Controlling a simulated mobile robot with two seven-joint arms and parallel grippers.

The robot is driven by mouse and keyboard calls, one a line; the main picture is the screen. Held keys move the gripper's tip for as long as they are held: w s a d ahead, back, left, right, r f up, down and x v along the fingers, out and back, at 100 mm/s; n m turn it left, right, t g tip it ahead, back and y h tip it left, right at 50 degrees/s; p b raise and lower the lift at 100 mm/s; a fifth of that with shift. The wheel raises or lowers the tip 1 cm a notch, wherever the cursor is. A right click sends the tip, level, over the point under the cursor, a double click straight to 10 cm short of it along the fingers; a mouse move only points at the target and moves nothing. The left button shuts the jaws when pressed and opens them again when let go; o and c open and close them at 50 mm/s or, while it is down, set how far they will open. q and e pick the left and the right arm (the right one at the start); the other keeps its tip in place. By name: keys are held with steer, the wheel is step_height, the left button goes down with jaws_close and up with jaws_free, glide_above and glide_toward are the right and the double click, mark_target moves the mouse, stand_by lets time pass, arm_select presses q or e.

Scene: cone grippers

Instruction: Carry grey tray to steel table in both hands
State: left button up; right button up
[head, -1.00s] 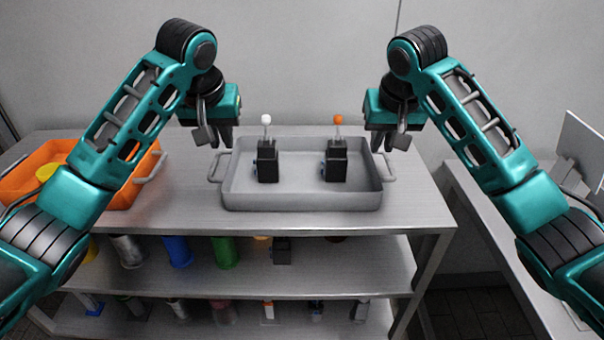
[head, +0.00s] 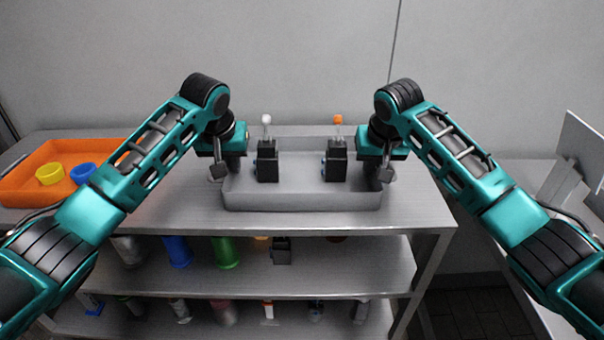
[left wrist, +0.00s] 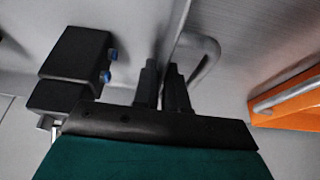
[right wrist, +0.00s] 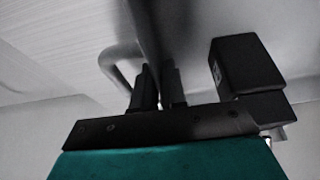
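The grey tray (head: 300,197) rests on the top of a metal shelf unit. It holds two black blocks, one with a white-tipped stick (head: 267,160) and one with an orange-tipped stick (head: 337,160). My left gripper (left wrist: 162,85) is at the tray's left end, its narrow-set fingers on either side of the end wall beside the handle (left wrist: 210,50). My right gripper (right wrist: 158,85) is at the right end in the same way, next to the other handle (right wrist: 110,62). Both look closed on the wall.
An orange tray (head: 35,185) with a yellow ring (head: 50,174) and a blue ring (head: 83,173) stands left of the grey tray. Lower shelves hold several coloured containers. Another grey table (head: 510,250) stands at the right, with a panel (head: 585,150) on it.

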arm_select(q)
jaws_close()
arm_select(e)
jaws_close()
arm_select(q)
steer(key=shift+r, duration=0.15)
arm_select(e)
steer(key=shift+r, duration=0.15)
